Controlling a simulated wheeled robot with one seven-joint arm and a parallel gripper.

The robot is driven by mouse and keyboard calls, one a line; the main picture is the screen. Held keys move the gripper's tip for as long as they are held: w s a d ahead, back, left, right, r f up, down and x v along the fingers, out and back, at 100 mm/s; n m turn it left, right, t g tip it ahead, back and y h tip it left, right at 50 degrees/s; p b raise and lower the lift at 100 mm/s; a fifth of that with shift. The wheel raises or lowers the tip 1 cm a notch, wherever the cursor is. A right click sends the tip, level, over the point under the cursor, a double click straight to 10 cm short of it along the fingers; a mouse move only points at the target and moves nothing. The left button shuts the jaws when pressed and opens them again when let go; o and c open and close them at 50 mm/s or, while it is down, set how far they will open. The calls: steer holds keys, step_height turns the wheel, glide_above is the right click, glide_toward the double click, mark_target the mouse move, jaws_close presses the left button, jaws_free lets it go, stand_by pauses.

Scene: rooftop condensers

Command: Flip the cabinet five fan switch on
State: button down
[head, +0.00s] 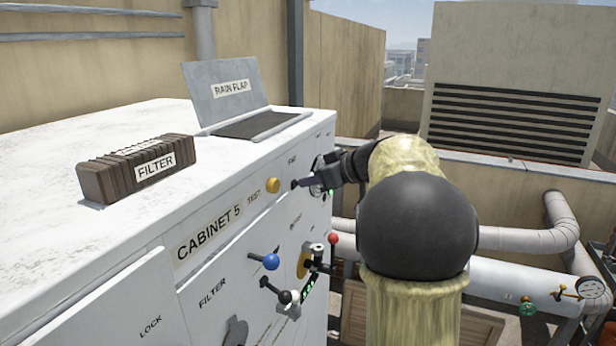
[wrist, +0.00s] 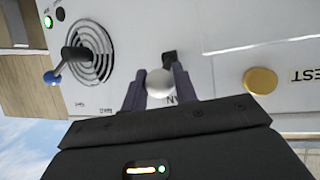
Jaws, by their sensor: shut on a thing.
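The fan switch in the wrist view has a white ball tip (wrist: 160,83) on a short dark lever rising from a black base (wrist: 170,57) on the white panel. My gripper (wrist: 160,88) has its two dark purple fingers on either side of the ball, closed on it. Lettering beside it is partly covered by a finger. In the head view my gripper (head: 306,182) is at the upper front face of cabinet 5 (head: 150,240), by the FAN label (head: 292,160). The switch tip is too small and covered to make out there.
A yellow TEST button (head: 272,185) is just left of my gripper. Levers with blue (head: 271,261) and red (head: 333,239) balls stick out below. A round grille (wrist: 88,52) with a blue-ball lever (wrist: 50,77) lies nearby. A filter (head: 140,168) and open rain flap (head: 224,88) are on top.

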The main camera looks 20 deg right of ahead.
steer(key=shift+r, duration=0.1)
steer(key=c, duration=1.1)
jaws_free()
steer(key=shift+s, duration=0.1)
steer(key=shift+c, duration=0.2)
steer(key=b+v, duration=0.5)
steer(key=v, duration=1.2)
steer(key=shift+d+r, duration=0.15)
steer(key=shift+r, duration=0.1)
steer(key=shift+s, duration=0.1)
